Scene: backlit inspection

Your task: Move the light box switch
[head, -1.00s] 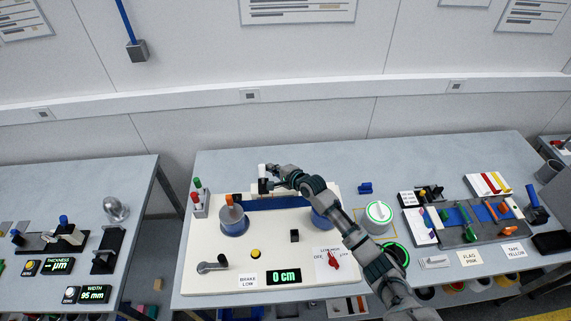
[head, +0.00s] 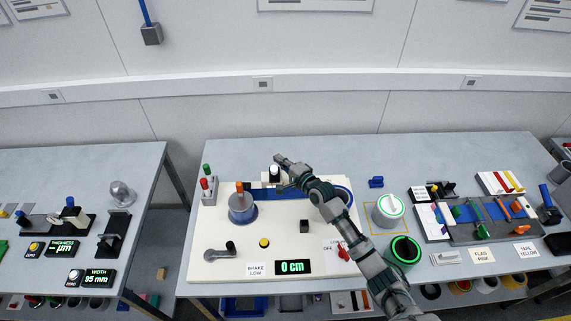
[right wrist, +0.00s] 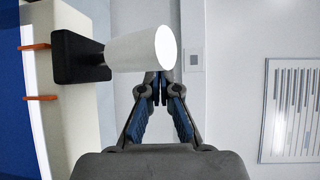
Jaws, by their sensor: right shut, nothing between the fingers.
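The likely light box switch is a white-capped lever on a black block (head: 274,174) at the back edge of the white board (head: 208,262). In the right wrist view its white knob (right wrist: 140,49) sticks out sideways from the black block (right wrist: 78,57). My right gripper (head: 280,159) is at the lever in the head view. In the right wrist view its blue-padded fingers (right wrist: 160,88) are shut with nothing between them. The knob covers part of the fingertips; I cannot tell whether they touch it. My left gripper is not in view.
The board carries a left spool (head: 242,209), a crank (head: 222,253), a red dial (head: 344,254) and a "0 cm" display (head: 293,267). My right arm crosses its right side.

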